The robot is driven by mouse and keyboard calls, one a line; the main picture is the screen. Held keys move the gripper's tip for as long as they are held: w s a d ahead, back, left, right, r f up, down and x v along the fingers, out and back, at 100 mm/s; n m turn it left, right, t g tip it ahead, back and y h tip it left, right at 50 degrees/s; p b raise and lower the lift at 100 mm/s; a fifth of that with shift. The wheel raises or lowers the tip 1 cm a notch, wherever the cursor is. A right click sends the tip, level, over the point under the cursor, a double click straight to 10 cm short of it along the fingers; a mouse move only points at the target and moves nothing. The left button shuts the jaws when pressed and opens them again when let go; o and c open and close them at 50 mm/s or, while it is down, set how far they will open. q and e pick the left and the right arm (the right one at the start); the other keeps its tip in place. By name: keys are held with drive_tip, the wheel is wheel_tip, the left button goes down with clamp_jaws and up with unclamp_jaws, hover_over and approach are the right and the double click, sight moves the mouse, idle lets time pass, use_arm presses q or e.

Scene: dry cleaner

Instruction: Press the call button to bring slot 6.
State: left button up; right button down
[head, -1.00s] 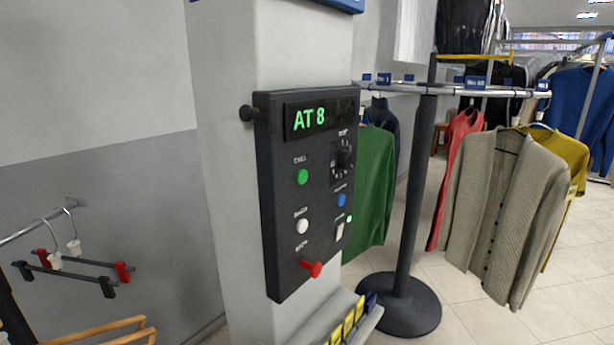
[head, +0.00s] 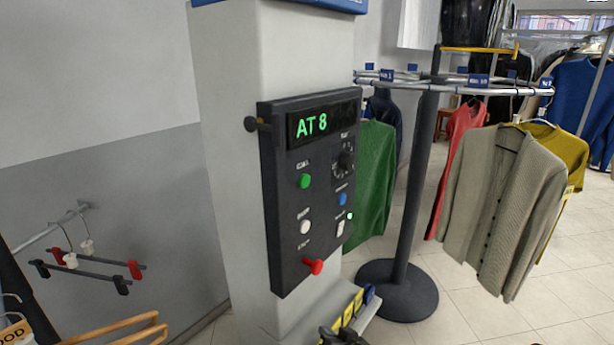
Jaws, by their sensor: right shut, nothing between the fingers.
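The black control panel (head: 284,240) is mounted on a pale pillar in the middle of the head view. Its display (head: 312,124) reads "AT 8" in green. The green call button (head: 305,181) sits below the display on the left. A rotary dial (head: 346,160) is at the panel's upper right; its setting is too small to read. My right gripper (head: 342,335) just shows at the bottom edge, below the panel and apart from it. It is shut and empty, and mostly cut off by the frame. My left gripper is not in view.
The panel also has a blue button (head: 343,199), a white button (head: 305,227), a red knob (head: 313,267) and a white switch (head: 340,229). A garment carousel (head: 408,200) stands at right. A ledge with yellow tags (head: 347,316) is below. Clip hangers (head: 90,275) hang at left.

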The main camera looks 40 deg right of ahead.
drive_tip(key=w+d+r+m+t+h, duration=0.1)
drive_tip(key=w+d+r+m+t, duration=0.15)
drive_tip(key=r, duration=0.65)
drive_tip(key=w+d+r+m+t, duration=0.1)
drive_tip(key=d+r+m+t, duration=0.2)
drive_tip(key=r, duration=0.6)
drive_tip(key=m+t, duration=0.4)
drive_tip(key=t, duration=0.4)
approach(305, 181)
drive_tip(key=s+d+r, duration=0.4)
drive_tip(key=s+r, duration=0.1)
drive_tip(key=r, duration=0.1)
drive_tip(key=shift+s+d+f+g, duration=0.1)
drive_tip(key=shift+s+f+g, duration=0.05)
drive_tip(key=shift+f+g, duration=0.1)
drive_tip(key=shift+p, duration=0.3)
drive_tip(key=w+a, duration=0.2)
drive_tip(key=w, duration=0.6)
drive_tip(key=shift+w+a, duration=0.25)
drive_tip(key=shift+w+a, duration=0.15)
drive_tip(key=shift+w, duration=0.2)
